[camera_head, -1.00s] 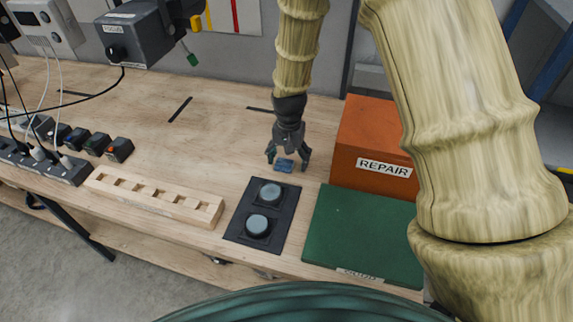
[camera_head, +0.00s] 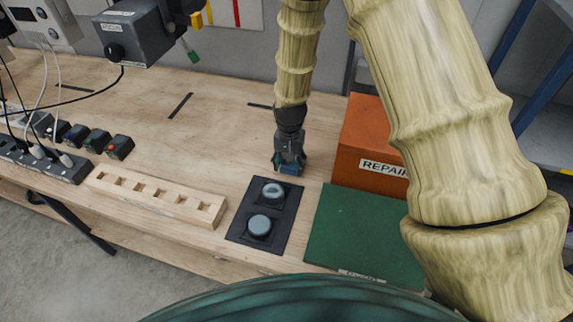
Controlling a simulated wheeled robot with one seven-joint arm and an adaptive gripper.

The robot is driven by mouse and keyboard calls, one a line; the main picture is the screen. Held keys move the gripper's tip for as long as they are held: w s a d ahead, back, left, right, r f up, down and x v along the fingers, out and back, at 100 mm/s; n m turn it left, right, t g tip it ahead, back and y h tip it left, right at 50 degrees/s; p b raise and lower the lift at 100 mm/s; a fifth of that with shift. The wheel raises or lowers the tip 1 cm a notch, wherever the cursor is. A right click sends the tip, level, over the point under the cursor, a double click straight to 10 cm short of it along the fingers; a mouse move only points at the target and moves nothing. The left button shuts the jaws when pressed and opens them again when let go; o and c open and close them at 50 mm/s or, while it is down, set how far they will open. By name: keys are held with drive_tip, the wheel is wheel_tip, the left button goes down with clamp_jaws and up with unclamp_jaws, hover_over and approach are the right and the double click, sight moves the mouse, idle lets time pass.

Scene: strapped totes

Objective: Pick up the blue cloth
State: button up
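The blue cloth (camera_head: 287,169) is a small dark blue piece on the wooden workbench, just behind the black pad with two round grey buttons. My gripper (camera_head: 289,165) points down at it, with its fingers drawn together around the cloth. The fingers hide part of the cloth. The cloth looks to be at the bench surface; I cannot tell whether any of it is clear of the wood.
The black two-button pad (camera_head: 245,232) lies just in front of my gripper. An orange REPAIR box (camera_head: 372,125) stands close on the right, with a green mat (camera_head: 365,228) before it. A slotted wooden rack (camera_head: 150,200) lies to the left. The bench behind the rack is mostly clear.

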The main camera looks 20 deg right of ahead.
drive_tip(key=shift+g, duration=0.3)
drive_tip(key=w+f, duration=0.2)
drive_tip(key=w, duration=0.1)
drive_tip(key=shift+w+a+f, duration=0.1)
drive_tip(key=shift+w+f, duration=0.05)
drive_tip(key=shift+w, duration=0.15)
drive_tip(key=c, duration=0.3)
drive_tip(key=r, duration=0.1)
drive_tip(key=s+r+b, duration=0.1)
drive_tip(key=r, duration=0.1)
drive_tip(key=shift+s+b, duration=0.25)
drive_tip(key=shift+b, duration=0.05)
drive_tip(key=shift+r+b, duration=0.3)
drive_tip(key=shift+r, duration=0.05)
drive_tip(key=shift+w+r, duration=0.15)
drive_tip(key=shift+w, duration=0.1)
drive_tip(key=s+b, duration=0.2)
drive_tip(key=s, duration=0.3)
drive_tip(key=s+a+r+b, duration=0.1)
drive_tip(key=s+b, duration=0.1)
drive_tip(key=s, duration=0.3)
drive_tip(key=s+a+b, duration=0.1)
drive_tip(key=s+b, duration=0.1)
drive_tip(key=s, duration=0.3)
drive_tip(key=shift+s+a+r, duration=0.25)
drive_tip(key=shift+s+r, duration=0.05)
drive_tip(key=shift+s, duration=0.05)
